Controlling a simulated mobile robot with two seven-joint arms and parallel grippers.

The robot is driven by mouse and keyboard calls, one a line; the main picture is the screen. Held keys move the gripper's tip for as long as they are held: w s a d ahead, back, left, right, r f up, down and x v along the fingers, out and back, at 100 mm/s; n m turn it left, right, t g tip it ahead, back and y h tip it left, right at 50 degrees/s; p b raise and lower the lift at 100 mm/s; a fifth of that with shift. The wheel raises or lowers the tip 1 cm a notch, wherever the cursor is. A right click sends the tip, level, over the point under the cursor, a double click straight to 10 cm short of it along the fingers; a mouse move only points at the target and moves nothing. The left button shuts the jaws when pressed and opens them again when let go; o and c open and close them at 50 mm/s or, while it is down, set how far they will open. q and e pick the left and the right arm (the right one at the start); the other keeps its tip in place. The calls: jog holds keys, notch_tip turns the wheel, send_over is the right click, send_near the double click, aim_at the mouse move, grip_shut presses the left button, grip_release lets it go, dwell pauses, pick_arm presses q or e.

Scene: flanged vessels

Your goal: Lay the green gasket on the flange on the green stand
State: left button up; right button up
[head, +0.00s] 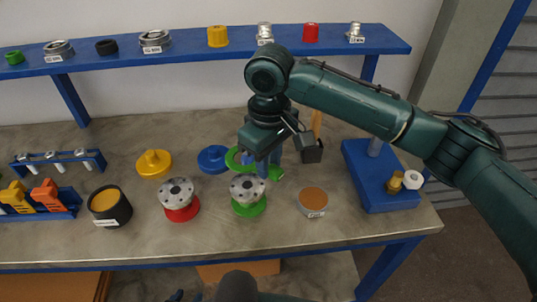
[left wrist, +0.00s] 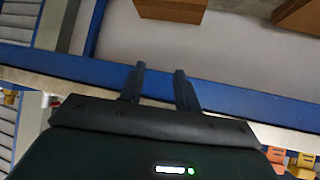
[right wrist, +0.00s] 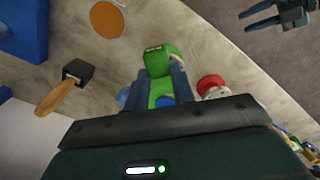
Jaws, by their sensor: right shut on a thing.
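The green gasket (head: 232,159) is in my right gripper (head: 262,172), above the bench behind the green stand (head: 250,208). Its green end block (right wrist: 158,62) shows between the fingers in the right wrist view; the gripper hides part of the ring. A grey flange (head: 247,186) with bolt holes lies on the green stand, just in front of the gripper. The gasket appears apart from the flange. My left gripper (left wrist: 157,85) is open and empty near the bench's blue front edge; it also shows in the right wrist view (right wrist: 268,12).
A similar flange on a red stand (head: 181,214) is to the left.

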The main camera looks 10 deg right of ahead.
jog(key=shift+r, duration=0.1)
jog(key=shift+f+p, duration=0.3)
jog(key=shift+p, duration=0.5)
jog(key=shift+f, duration=2.05)
jog(key=shift+f, duration=0.25)
jog(key=shift+f+b, duration=0.35)
jog(key=shift+f, duration=1.55)
jog(key=o, duration=1.1)
jog(key=shift+c, duration=0.2)
